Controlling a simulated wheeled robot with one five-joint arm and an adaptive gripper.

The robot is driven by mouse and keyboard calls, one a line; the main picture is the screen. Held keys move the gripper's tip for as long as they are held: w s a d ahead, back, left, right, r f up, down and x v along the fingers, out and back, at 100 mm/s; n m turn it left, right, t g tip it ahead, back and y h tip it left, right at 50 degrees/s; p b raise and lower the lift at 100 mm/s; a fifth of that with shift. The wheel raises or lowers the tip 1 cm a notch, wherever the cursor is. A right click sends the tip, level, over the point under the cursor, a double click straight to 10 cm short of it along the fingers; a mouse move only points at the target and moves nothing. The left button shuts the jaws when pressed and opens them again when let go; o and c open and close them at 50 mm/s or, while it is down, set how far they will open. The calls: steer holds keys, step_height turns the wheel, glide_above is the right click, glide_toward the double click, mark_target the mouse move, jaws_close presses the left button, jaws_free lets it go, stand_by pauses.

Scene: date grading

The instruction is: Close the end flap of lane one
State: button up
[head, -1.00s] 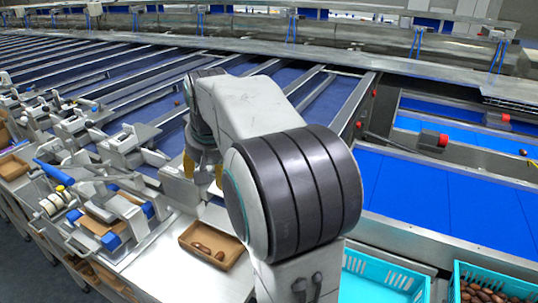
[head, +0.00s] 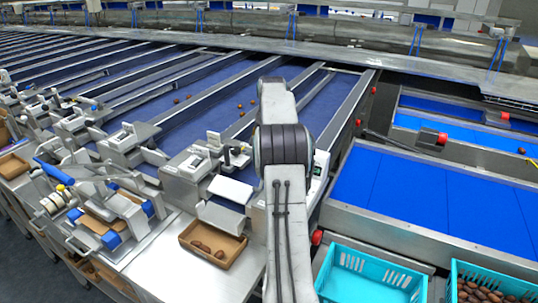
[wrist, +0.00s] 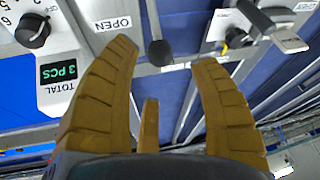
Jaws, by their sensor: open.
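In the wrist view my gripper (wrist: 165,55) is open, its yellow-brown fingers spread apart. A dark lever with a rounded knob (wrist: 160,52) shows between the fingertips; I cannot tell whether they touch it. An OPEN label (wrist: 112,24) is beside it on the metal panel. In the head view my arm hides the gripper. A white plate (head: 230,189) sits at the near end of a blue lane, left of my arm, above a brown tray (head: 187,241) with a few dates. I cannot tell whether this plate is lane one's flap.
A black dial (wrist: 33,30) and a counter display reading 3 PCS (wrist: 58,72) are on the panel at left in the wrist view. A metal bracket (wrist: 275,30) juts out at right. Turquoise crates (head: 370,275) stand right of my arm, below a blue belt (head: 430,195).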

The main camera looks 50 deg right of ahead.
steer(key=shift+p+x, duration=1.15)
steer(key=shift+x, duration=2.05)
steer(key=shift+c, duration=0.2)
jaws_close()
